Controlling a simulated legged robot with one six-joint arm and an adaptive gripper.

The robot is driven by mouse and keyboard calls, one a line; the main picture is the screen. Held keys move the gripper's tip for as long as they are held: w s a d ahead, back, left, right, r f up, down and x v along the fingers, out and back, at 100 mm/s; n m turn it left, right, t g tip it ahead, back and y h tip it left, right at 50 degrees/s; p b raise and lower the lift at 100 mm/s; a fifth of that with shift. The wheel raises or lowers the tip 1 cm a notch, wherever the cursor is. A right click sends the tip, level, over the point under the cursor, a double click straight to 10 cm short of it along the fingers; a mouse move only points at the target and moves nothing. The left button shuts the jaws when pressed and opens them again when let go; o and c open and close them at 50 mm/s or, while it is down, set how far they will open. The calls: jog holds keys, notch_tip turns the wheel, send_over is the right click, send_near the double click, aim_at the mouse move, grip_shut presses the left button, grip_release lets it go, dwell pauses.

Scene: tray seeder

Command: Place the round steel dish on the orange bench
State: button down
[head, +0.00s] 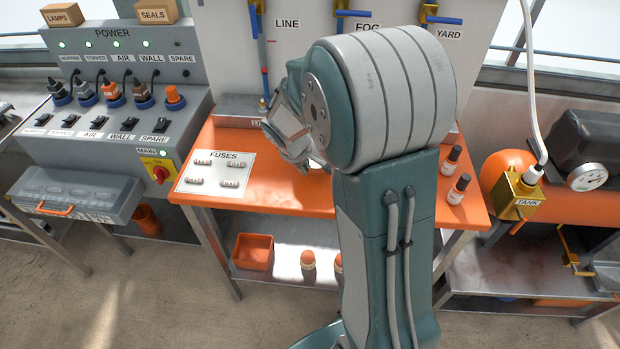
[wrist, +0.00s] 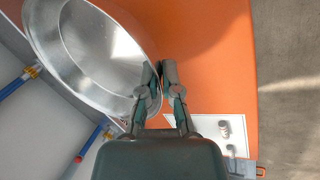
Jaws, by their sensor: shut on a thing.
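The round steel dish (wrist: 95,50) fills the upper left of the wrist view, shiny and wide. My gripper (wrist: 161,78) is shut on its near right rim. The orange bench (wrist: 215,65) lies beyond the dish in that view, and a darker shadow shows on it beside the dish. I cannot tell whether the dish touches the bench. In the head view the orange bench (head: 275,197) stands in the middle; my arm covers its centre and hides the dish and most of my gripper.
A white fuses plate (head: 217,172) lies on the bench's left part. Two small dark-capped bottles (head: 457,188) stand at its right end. A grey power panel (head: 120,90) stands left, and a panel with blue-handled valves rises behind the bench. An orange tank (head: 500,180) is at right.

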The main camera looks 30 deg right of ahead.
aim_at(312, 184)
jog(key=shift+s+d+f, duration=0.1)
jog(key=shift+d+f, duration=0.2)
jog(key=f, duration=0.4)
jog(key=shift+s+d, duration=0.15)
jog(key=shift+d, duration=0.2)
jog(key=c, duration=0.8)
grip_release()
jog(key=shift+f, duration=0.1)
